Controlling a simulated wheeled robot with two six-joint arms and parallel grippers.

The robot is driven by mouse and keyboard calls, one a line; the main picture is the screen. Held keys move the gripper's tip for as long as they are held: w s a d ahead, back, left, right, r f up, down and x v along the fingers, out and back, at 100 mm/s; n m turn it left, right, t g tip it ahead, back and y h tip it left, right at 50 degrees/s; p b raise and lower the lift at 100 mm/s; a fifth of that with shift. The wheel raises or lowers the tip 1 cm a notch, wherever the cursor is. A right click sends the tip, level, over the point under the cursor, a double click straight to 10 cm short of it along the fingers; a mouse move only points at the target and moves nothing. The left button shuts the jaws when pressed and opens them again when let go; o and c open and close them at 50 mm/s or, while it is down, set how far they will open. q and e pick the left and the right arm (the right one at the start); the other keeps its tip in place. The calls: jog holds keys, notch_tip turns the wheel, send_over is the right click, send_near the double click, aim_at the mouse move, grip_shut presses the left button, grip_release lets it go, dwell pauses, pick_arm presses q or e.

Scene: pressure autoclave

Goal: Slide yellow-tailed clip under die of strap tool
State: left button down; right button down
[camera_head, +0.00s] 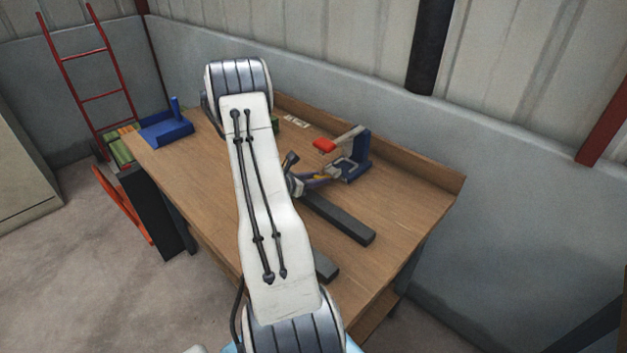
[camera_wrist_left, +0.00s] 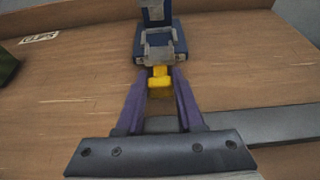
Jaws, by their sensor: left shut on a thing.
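The strap tool (camera_head: 360,160) stands on the bench at the right, a blue body with a grey metal frame and a red-ended lever. In the left wrist view the tool (camera_wrist_left: 160,48) is straight ahead. My left gripper (camera_head: 325,180) is just left of the tool in the head view. In the left wrist view its purple fingers (camera_wrist_left: 160,76) are shut on the clip's yellow tail (camera_wrist_left: 159,83). The clip's far end lies close to the tool's grey metal part; I cannot tell whether it is under the die. My right gripper is not in view.
Dark grey bars (camera_head: 340,217) lie on the wooden bench (camera_head: 400,215) in front of the tool. A blue stand with a post (camera_head: 168,130) is at the far left. A label (camera_head: 296,121) lies near the back edge. My left arm hides the bench's middle.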

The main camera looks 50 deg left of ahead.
aim_at(332, 171)
pick_arm(q)
jog(key=shift+w+a+f, duration=0.15)
jog(key=shift+w, duration=1.6)
jog(key=shift+w+a+f+b, duration=0.15)
jog(key=shift+w+b, duration=0.45)
jog(key=shift+w, duration=0.9)
jog(key=shift+c, duration=2.2)
grip_release()
jog(key=v, duration=1)
jog(key=shift+s+b, duration=0.2)
jog(key=shift+b, duration=0.2)
